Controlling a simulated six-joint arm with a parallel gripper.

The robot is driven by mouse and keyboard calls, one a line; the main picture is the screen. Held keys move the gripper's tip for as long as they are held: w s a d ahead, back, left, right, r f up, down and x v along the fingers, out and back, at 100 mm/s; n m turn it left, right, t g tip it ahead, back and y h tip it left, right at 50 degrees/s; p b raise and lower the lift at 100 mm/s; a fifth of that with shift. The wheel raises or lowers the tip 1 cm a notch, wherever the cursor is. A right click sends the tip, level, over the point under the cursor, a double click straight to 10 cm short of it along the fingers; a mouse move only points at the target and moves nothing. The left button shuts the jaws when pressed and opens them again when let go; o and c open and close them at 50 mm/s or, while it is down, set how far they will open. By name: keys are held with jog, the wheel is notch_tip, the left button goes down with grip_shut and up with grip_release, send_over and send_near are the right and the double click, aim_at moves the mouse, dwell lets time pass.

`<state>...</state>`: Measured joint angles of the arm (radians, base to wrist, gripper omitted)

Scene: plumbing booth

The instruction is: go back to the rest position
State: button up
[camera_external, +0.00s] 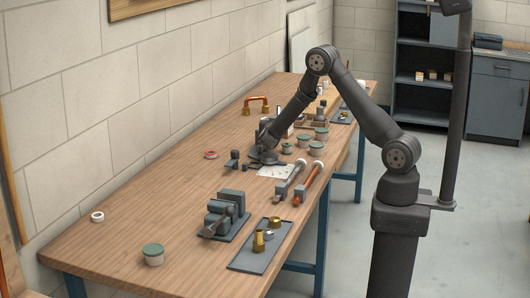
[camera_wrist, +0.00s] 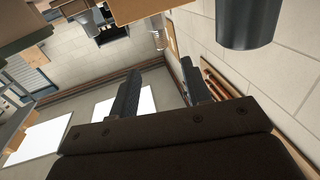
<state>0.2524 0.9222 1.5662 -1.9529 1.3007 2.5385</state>
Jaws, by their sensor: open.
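My gripper (camera_wrist: 160,72) is open in the wrist view. Its two dark fingers stand apart, with nothing held between them and pale wall beyond. In the external view my arm reaches from the right over the workbench (camera_external: 120,236) and bends down at the elbow. Its wrist end is low over the middle of the bench, among small dark parts. There the fingers are too small and dark to make out clearly. A white sheet (camera_external: 270,172) lies just in front of the wrist end.
A vise (camera_external: 228,212), a tray (camera_external: 248,263) with brass fittings and a green-lidded jar (camera_external: 153,254) are nearer. Several jars and a copper pipe piece (camera_external: 257,101) are farther back.

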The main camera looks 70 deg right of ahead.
jog(key=x, duration=1.2)
jog(key=shift+d+f, duration=0.2)
jog(key=shift+d, duration=0.15)
jog(key=r, duration=0.5)
jog(key=shift+s, duration=0.35)
jog(key=s+d+r, duration=0.4)
jog(key=s+r, duration=0.3)
jog(key=s, duration=0.4)
jog(key=s+d+f+m+g+y, duration=0.1)
jog(key=s+d+m+g+y, duration=0.1)
jog(key=s+m+g, duration=0.3)
jog(key=s+d+f+g+y, duration=0.1)
jog(key=s+f+g, duration=0.1)
jog(key=s, duration=0.4)
jog(key=s+a+f+m+y, duration=0.3)
jog(key=s+m+y, duration=0.2)
jog(key=s+y, duration=0.1)
jog(key=s+a+f+m+y, duration=0.3)
jog(key=s+a+m+y, duration=0.1)
jog(key=s+m+y, duration=0.2)
jog(key=shift+s+g+y, duration=0.4)
jog(key=shift+s+y, duration=0.1)
jog(key=shift+s, duration=0.65)
